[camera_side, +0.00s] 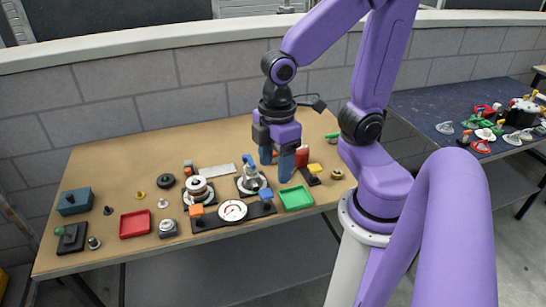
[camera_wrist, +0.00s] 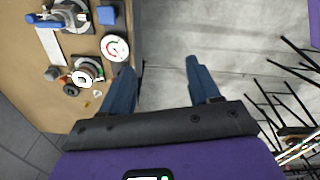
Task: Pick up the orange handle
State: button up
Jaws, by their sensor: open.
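An orange block-shaped handle (camera_side: 196,210) stands at the left end of a black panel with a round dial (camera_side: 232,210) in the side view. A smaller orange piece (camera_side: 188,165) sits farther back; I cannot tell for certain which is the named handle. My gripper (camera_side: 276,165) is above the right part of the table, right of both orange pieces, pointing down with its blue fingers apart. In the wrist view my gripper (camera_wrist: 162,82) is open and empty, with grey floor between the fingers. I cannot make out the orange handle there; the left finger may hide it.
A blue block (camera_side: 266,195) stands at the panel's right end, beside a green tray (camera_side: 296,198). A blue-levered clamp (camera_side: 250,178) is left of my gripper. A red tray (camera_side: 135,223) lies at left. The tan table (camera_side: 115,170) has bare room at the back left.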

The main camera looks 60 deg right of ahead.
jog(key=w+d+f+m, duration=0.1)
jog(key=w+d+f, duration=0.1)
jog(key=w+d, duration=0.7)
jog(key=w+d+f+m, duration=0.1)
jog(key=w+d+f, duration=0.1)
jog(key=w+d, duration=0.65)
jog(key=s+d+f+m, duration=0.1)
jog(key=s+d+f, duration=0.15)
jog(key=d, duration=1.05)
jog(key=f, duration=1.1)
jog(key=shift+s+a, duration=0.15)
jog(key=shift+s, duration=0.2)
jog(key=shift+w+a+f, duration=0.1)
jog(key=shift+w+f, duration=0.05)
jog(key=shift+f, duration=1.2)
jog(key=shift+w+a+f, duration=0.1)
jog(key=shift+w+f, duration=0.05)
jog(key=shift+f, duration=1.2)
grip_shut()
